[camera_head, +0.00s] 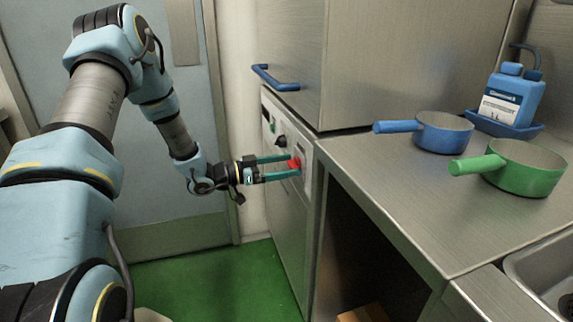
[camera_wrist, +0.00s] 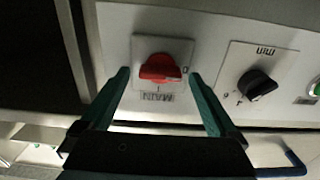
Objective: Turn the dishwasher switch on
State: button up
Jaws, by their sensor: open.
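The red dishwasher switch (camera_head: 294,164) sits on the front panel of the dishwasher (camera_head: 290,215), near its right edge. In the wrist view the red switch (camera_wrist: 160,68) is a rotary knob on a plate marked MAIN, which appears upside down. Its handle lies roughly crosswise in that picture. My gripper (camera_head: 292,165) is at the panel with its green fingers open. In the wrist view my gripper (camera_wrist: 158,80) has one finger on each side of the knob, with gaps showing. Whether the fingers touch the panel is unclear.
A black timer knob (camera_wrist: 257,85) and a green button (camera_wrist: 315,89) are beside the switch on the panel. A blue handle (camera_head: 275,77) juts from the hood. Blue (camera_head: 443,132) and green (camera_head: 525,167) pans stand on the steel counter (camera_head: 400,190). Green floor lies below my arm.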

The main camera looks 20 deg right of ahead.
jog(key=shift+d, duration=0.15)
jog(key=shift+c, duration=0.2)
jog(key=c, duration=1.3)
